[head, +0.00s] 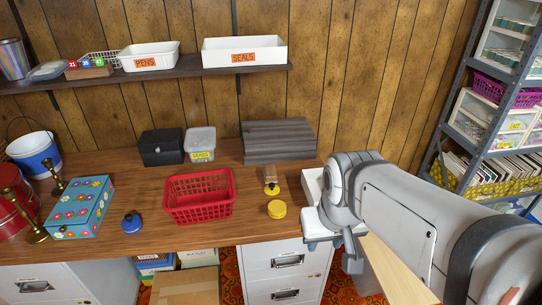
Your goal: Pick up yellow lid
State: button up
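A round yellow lid (276,209) lies on the wooden desk (150,195), near its front edge and right of the red basket. Just behind it stands a small clear jar (270,173) with a yellow base (271,188). My gripper (318,243) is at the desk's front edge, to the right of the yellow lid and apart from it. It points down and its fingers are mostly hidden by its own body, so I cannot tell whether it is open or shut.
A red basket (199,211) stands left of the lid, with a blue lid (131,223) beyond it. A flowered box (80,208) sits farther left. A grey wooden box (278,150) is at the back. A white tray (310,183) is partly behind my arm. Shelves rise at right.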

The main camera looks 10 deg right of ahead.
aim_at(271, 189)
jog(key=u, duration=0.15)
jog(key=i, duration=0.9)
jog(key=z, duration=0.05)
